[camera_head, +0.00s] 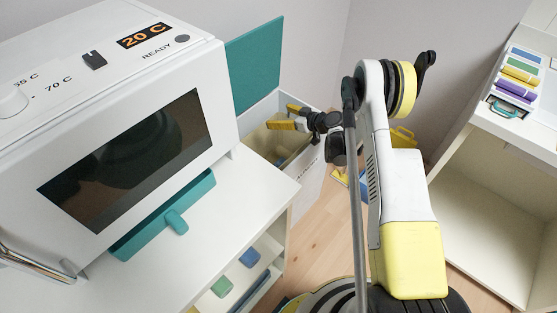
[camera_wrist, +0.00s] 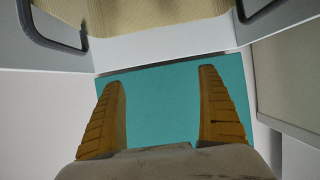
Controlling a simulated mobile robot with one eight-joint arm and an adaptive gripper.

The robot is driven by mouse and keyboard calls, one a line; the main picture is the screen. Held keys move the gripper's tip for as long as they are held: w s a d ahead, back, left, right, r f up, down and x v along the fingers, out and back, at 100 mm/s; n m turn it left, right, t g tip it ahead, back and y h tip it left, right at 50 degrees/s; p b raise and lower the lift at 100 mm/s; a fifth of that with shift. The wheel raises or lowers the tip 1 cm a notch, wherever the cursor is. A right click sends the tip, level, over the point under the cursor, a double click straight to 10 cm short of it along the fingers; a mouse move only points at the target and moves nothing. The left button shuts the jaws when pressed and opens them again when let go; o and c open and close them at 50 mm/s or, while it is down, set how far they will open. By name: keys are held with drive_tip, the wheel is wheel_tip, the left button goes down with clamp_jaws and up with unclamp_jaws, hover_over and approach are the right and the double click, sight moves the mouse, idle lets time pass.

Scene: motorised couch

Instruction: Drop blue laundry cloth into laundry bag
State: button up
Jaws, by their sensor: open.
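My gripper (camera_head: 280,116) is over the open white bin with a beige lining, which looks like the laundry bag (camera_head: 260,140). In the wrist view my gripper (camera_wrist: 160,78) has its two yellow fingers wide apart with nothing between them. Beige fabric (camera_wrist: 140,14) and dark handle loops show at the top of that view. No blue cloth is in the gripper. A blue folded item (camera_head: 250,257) lies in the shelf under the white counter; I cannot tell if it is the laundry cloth. Most of the bag's inside is hidden.
A teal panel (camera_head: 254,66) stands upright behind the bin. A white machine (camera_head: 120,120) with a dark window sits on the counter (camera_head: 225,215) at left. A white open cabinet (camera_head: 490,210) with coloured rolls is at right. A yellow object (camera_head: 401,136) stands behind my arm.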

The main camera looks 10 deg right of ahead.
drive_tip(key=v, duration=1.2)
drive_tip(key=shift+w+r, duration=0.1)
drive_tip(key=shift+r, duration=0.1)
